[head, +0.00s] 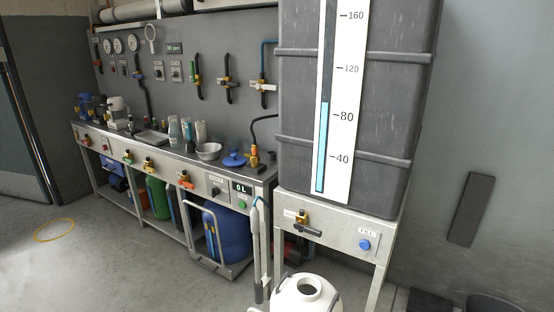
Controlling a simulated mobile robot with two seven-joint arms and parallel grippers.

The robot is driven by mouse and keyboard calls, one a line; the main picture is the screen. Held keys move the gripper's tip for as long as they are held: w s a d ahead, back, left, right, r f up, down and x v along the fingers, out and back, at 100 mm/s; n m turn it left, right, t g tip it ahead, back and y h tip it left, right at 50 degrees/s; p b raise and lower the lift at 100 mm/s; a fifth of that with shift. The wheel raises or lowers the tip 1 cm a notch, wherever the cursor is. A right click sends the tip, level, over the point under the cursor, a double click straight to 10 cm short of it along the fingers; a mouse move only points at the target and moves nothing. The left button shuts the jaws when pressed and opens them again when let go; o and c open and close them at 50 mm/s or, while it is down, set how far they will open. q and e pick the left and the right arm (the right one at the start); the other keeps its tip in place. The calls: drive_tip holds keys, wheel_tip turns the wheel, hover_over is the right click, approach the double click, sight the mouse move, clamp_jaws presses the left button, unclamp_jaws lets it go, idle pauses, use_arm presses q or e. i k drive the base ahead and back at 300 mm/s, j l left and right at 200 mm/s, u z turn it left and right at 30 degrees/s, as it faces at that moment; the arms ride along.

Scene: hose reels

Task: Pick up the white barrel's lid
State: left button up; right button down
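The white barrel (292,298) stands at the bottom edge of the head view, in front of the grey tank's stand, and is cut off by the frame. Its round top opening shows dark, with no lid on it. A blue round piece with a raised middle (234,160) lies on the workbench near its right end; it looks like a lid, but I cannot tell whether it belongs to the white barrel. Neither of my grippers is in view.
The metal workbench (165,150) holds bottles, a metal bowl (208,151) and machines. A large grey tank (370,100) stands on a metal stand to its right. A blue barrel (228,234) sits on a trolley below the bench. The floor at left is clear around a yellow ring (37,235).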

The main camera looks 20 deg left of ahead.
sight(234, 160)
drive_tip(key=i+j+z, duration=0.2)
drive_tip(key=j, duration=0.15)
drive_tip(key=i+j+z, duration=0.15)
drive_tip(key=j, duration=0.25)
drive_tip(key=i+j+z, duration=0.2)
drive_tip(key=j, duration=0.2)
drive_tip(key=j+z, duration=0.2)
drive_tip(key=j, duration=0.2)
drive_tip(key=j+z, duration=0.2)
drive_tip(key=j, duration=0.2)
drive_tip(key=i, duration=0.05)
